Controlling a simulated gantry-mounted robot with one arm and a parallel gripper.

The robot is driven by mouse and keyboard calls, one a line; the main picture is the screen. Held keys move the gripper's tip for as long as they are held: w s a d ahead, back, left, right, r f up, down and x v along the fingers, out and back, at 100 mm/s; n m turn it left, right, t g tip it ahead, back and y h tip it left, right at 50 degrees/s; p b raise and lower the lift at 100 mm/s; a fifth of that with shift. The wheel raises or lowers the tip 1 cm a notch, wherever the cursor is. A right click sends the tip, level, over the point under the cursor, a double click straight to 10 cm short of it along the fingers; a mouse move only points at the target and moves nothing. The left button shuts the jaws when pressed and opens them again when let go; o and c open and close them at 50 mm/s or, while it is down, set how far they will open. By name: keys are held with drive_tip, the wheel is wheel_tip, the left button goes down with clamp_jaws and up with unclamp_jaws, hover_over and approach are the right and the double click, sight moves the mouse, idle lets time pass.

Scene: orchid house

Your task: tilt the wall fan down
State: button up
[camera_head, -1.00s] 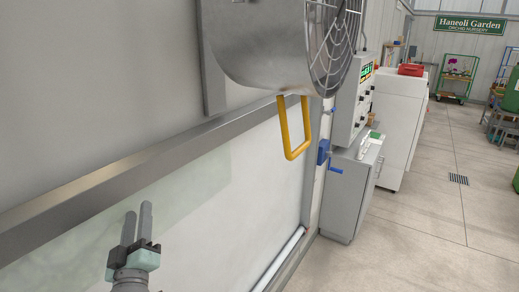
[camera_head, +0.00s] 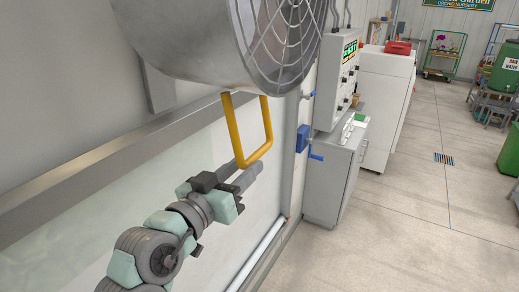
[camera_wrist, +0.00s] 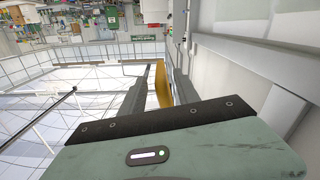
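The wall fan (camera_head: 190,45) is a large grey metal drum with a wire guard, at the top of the head view. A yellow U-shaped handle (camera_head: 232,130) hangs below its drum. My gripper (camera_head: 247,167) is at the lower end of the handle. In the wrist view the yellow handle (camera_wrist: 163,88) shows between my two open fingers (camera_wrist: 160,70), nearer the right finger, with a gap to the left one. Whether either finger touches it I cannot tell.
The wall with a metal rail (camera_head: 90,175) runs close behind my arm. Right of the fan are a control box (camera_head: 337,80) and a grey cabinet (camera_head: 335,180) with a blue crank (camera_head: 315,157).

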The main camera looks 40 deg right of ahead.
sight(267, 147)
drive_tip(key=p+x, duration=0.1)
drive_tip(key=x, duration=0.5)
drive_tip(key=shift+d, duration=0.15)
drive_tip(key=shift+c, duration=0.2)
clamp_jaws()
idle(1.1)
